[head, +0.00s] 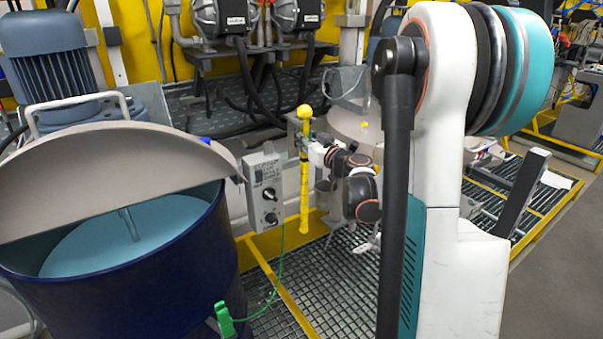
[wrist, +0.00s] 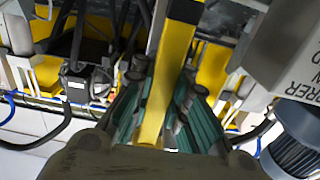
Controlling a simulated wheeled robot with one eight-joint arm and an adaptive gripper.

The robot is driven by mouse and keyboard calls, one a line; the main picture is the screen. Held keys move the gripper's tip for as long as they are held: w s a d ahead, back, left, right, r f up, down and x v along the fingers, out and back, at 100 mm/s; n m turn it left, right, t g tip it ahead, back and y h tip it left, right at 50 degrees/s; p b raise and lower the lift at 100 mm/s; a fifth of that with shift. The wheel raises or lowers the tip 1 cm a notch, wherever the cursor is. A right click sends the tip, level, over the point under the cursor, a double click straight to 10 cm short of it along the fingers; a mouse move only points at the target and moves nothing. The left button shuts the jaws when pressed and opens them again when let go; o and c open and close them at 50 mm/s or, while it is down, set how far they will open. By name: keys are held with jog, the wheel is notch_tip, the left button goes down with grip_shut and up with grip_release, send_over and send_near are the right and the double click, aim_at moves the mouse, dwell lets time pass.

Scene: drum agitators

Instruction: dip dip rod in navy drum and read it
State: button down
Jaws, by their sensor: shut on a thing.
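The yellow dip rod (head: 305,185) with a ball-shaped top stands upright in the middle of the head view. My gripper (head: 308,150) is shut on it a little below the ball. The wrist view shows the yellow rod (wrist: 168,80) between the green-lined fingers of my gripper (wrist: 170,115). The navy drum (head: 150,270) stands at the left, apart from the rod. Its grey half lid (head: 120,170) is tilted up, and pale blue liquid with a stirrer shaft shows inside. The rod's lower end is near the yellow-edged grating.
A grey control box (head: 263,190) stands between the drum and the rod. A green clamp (head: 224,319) with a green cable hangs by the drum's front. A motor (head: 45,60) is behind the lid. Grating floor (head: 300,290) lies open in front of the rod.

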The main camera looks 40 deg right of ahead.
jog(key=s, duration=0.8)
jog(key=shift+s+a, duration=0.3)
dwell(0.5)
